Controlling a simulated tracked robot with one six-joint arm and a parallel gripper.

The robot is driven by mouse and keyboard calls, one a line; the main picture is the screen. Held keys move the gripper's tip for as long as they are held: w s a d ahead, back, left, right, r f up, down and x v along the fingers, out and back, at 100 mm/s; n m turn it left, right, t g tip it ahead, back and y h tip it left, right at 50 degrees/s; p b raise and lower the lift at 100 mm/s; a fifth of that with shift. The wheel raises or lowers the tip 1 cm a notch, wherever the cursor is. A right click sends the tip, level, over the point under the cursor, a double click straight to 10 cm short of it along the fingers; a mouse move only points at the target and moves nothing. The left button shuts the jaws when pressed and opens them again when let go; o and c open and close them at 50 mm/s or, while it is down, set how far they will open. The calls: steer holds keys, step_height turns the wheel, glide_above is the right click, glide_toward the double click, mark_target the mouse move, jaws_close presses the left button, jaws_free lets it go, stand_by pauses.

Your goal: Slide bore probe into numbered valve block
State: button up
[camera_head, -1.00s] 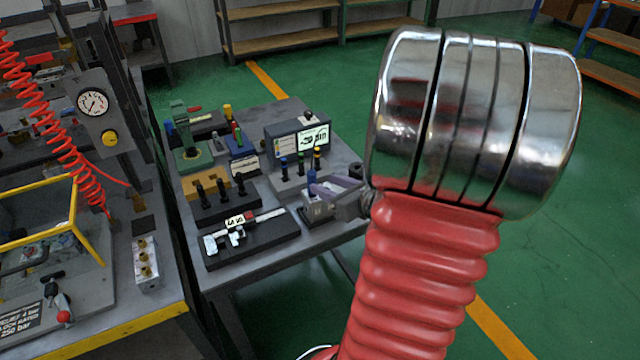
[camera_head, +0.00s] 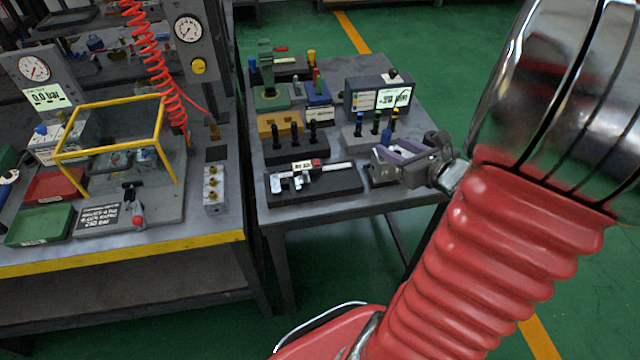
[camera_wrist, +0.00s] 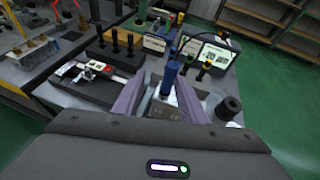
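My gripper (camera_head: 384,156) reaches over the right bench from the right, its two purple fingers pointing left in the head view. In the wrist view the fingers (camera_wrist: 160,80) stand apart. A blue-topped probe (camera_wrist: 171,74) stands upright in the gap between them, over a pale block; I see no finger closed on it. Its blue top also shows just behind the fingers in the head view (camera_head: 386,136). A metal block with several brass ports (camera_head: 213,190) sits on the left bench; I cannot read a number on it.
Several dark upright pegs (camera_head: 295,133) and a caliper on a black base (camera_head: 312,180) stand left of my gripper. A display box (camera_head: 378,95) stands behind. A yellow-framed cage (camera_head: 112,130) is on the left bench. A gap separates the benches.

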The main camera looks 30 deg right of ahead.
steer(key=a+r+n+g+y, duration=0.2)
steer(key=a+n+g+y, duration=0.1)
steer(key=a+n, duration=0.75)
steer(key=a+r+n+g+y, duration=0.2)
steer(key=a+n+y, duration=0.35)
steer(key=a, duration=0.75)
steer(key=s+a+r+n+g+h, duration=0.1)
steer(key=s+a+r+n+h, duration=0.2)
steer(key=n, duration=0.7)
steer(key=s+a+r+n+g+h, duration=0.1)
steer(key=s+a+r+n+h, duration=0.1)
steer(key=s+n, duration=0.4)
steer(key=a+n+h, duration=0.1)
steer(key=n+h, duration=0.1)
steer(key=n, duration=0.2)
steer(key=shift+s+r+g, duration=0.35)
steer(key=shift+r+g, duration=0.05)
